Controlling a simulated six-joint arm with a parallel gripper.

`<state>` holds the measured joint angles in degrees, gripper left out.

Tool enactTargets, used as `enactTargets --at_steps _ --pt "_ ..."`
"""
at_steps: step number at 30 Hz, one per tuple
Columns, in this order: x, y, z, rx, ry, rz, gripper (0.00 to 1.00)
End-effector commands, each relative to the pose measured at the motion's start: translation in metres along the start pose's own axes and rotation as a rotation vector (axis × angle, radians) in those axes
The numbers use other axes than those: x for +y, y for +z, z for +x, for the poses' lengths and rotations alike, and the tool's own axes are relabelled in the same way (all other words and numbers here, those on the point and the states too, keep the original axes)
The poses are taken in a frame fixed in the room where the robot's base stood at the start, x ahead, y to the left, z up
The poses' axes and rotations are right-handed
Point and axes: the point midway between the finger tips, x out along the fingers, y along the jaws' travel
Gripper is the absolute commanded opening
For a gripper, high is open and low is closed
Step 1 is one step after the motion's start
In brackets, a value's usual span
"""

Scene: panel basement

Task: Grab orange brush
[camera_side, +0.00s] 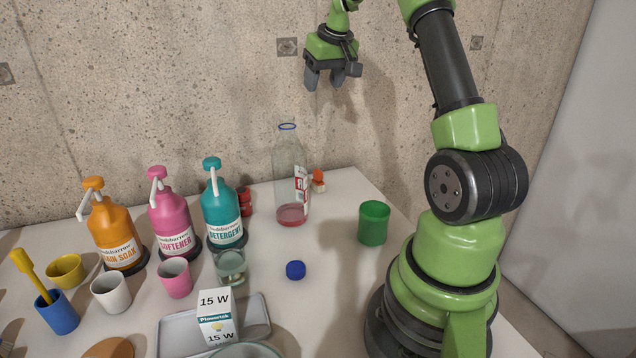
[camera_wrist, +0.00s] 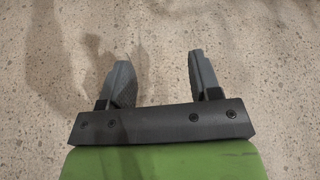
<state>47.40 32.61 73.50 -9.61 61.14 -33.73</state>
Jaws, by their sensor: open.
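My gripper (camera_side: 326,84) is open and empty, high in front of the concrete wall and well above the table. In the wrist view its two fingers (camera_wrist: 162,76) stand apart with only bare wall between and beyond them. A small orange object with a pale lower part (camera_side: 318,180) stands at the back of the table, just right of the tall clear bottle (camera_side: 288,170). It may be the orange brush, but it is too small to be sure. It is below my gripper and apart from it.
Orange, pink and teal pump bottles (camera_side: 222,212) stand at the back left. A green cup (camera_side: 374,223) stands right of the clear bottle. A blue cap (camera_side: 295,270), a light-bulb box (camera_side: 217,318) and several cups are nearer. A yellow-handled tool (camera_side: 31,273) stands in a blue cup (camera_side: 57,314).

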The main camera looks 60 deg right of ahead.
Motion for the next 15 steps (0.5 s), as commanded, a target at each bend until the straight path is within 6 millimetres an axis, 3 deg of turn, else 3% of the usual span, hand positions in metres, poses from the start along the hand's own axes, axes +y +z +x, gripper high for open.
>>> enactTargets --at_steps 6,9,15 --pt "-0.001 0.044 0.099 -0.018 -0.005 0.004 0.57" --pt "0.0 0.058 0.134 -0.013 -0.003 0.004 0.57" --pt "0.0 0.065 0.164 -0.004 0.0 0.0 0.57"
